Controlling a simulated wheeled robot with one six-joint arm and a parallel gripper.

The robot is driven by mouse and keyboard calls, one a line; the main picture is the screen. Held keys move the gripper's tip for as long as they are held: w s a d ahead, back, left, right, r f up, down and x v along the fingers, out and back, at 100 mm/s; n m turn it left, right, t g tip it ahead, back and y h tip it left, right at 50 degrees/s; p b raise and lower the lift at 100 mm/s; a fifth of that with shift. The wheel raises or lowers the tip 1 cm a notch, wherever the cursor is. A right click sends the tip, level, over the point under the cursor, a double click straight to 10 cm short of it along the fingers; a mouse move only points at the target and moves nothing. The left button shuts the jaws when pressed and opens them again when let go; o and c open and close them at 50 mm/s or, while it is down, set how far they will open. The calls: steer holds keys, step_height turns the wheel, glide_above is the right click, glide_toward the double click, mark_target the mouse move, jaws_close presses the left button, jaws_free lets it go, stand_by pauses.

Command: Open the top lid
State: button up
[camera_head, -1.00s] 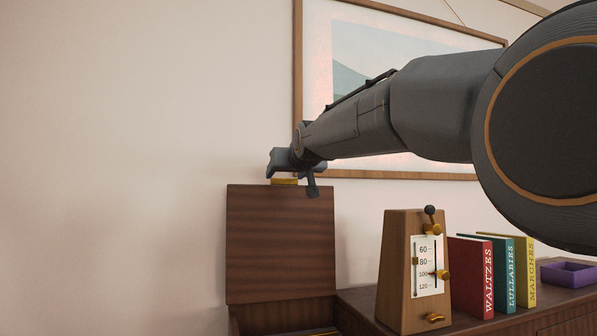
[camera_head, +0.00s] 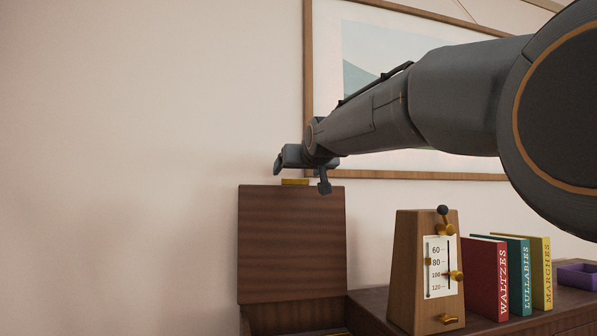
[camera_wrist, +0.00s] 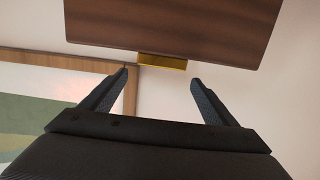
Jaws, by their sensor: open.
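The top lid (camera_head: 291,245) is a dark wood panel standing upright, raised above the box body (camera_head: 290,319) at the bottom of the head view. A brass handle (camera_head: 295,182) sits on the lid's upper edge. My gripper (camera_head: 301,180) is open at that edge, with the handle showing between its fingers in the head view. In the wrist view the lid (camera_wrist: 175,25) and its brass handle (camera_wrist: 162,62) lie beyond the open fingertips (camera_wrist: 159,75), and nothing is gripped. Most of the box's inside is out of view.
A wooden metronome (camera_head: 407,270) stands right of the lid on the cabinet top (camera_head: 372,303). Red (camera_head: 487,277), teal (camera_head: 516,275) and yellow (camera_head: 541,272) books and a purple tray (camera_head: 577,275) are farther right. A framed picture (camera_head: 308,80) hangs behind my arm. The wall left is bare.

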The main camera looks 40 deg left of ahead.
steer(key=b+v, duration=0.3)
steer(key=v, duration=0.4)
steer(key=shift+s+d+r, duration=0.1)
steer(key=shift+r, duration=0.05)
stand_by(0.4)
